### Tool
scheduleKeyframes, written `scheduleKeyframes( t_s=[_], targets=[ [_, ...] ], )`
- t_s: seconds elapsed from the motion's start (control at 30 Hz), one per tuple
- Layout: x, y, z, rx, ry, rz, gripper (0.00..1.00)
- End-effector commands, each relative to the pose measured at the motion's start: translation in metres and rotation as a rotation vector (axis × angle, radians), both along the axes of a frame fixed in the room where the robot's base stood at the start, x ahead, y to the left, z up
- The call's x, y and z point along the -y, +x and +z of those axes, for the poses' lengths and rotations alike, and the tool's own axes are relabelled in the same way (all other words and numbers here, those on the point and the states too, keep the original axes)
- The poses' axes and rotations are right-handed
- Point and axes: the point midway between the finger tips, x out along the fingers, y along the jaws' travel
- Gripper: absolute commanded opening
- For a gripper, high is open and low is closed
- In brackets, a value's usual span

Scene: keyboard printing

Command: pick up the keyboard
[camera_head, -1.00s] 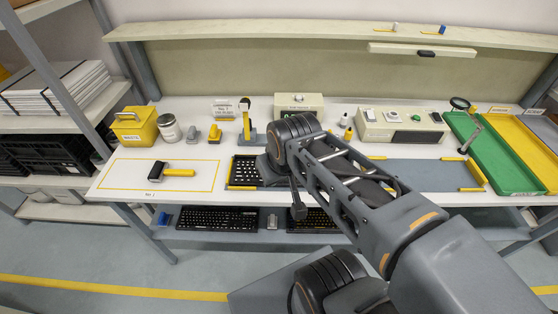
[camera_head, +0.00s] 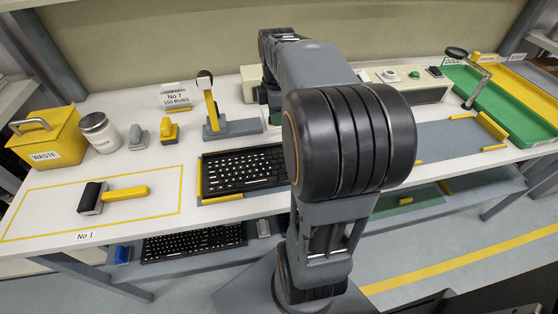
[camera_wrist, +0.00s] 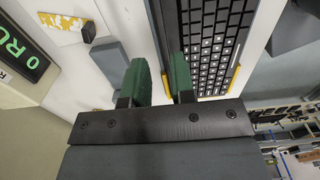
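A black keyboard (camera_head: 243,170) with white-marked keys lies on the white worktop, between yellow corner guides, left of my arm. Its right end is hidden behind my arm. In the wrist view the keyboard (camera_wrist: 215,38) is at upper right, running out of the top edge. My gripper (camera_wrist: 159,70) has two green fingers with an empty gap between them. The right finger overlaps the view of the keyboard's near-left edge; I cannot tell whether they touch. In the head view my arm largely hides my gripper. A second keyboard (camera_head: 192,243) lies on the lower shelf.
A yellow-handled roller (camera_head: 113,195), a yellow waste box (camera_head: 45,140), a jar (camera_head: 100,132) and a lever stand (camera_head: 213,120) are on the worktop's left. A green tray (camera_head: 515,95) is at right. A green display (camera_wrist: 20,48) shows in the wrist view.

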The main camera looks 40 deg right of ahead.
Motion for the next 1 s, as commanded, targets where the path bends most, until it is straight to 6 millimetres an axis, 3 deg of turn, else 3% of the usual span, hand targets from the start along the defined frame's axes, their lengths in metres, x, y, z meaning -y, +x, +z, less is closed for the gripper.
scheduleKeyframes(
  t_s=[0.2,0.47,0.8,1.0],
  targets=[
    [-0.001,0.000,-0.034,-0.001,0.000,0.001,0.23],
    [-0.001,0.000,-0.049,0.000,0.000,-0.002,0.23],
    [0.000,0.000,-0.091,-0.001,0.000,-0.004,0.23],
    [0.000,0.000,-0.099,0.001,0.000,-0.005,0.23]
  ],
)
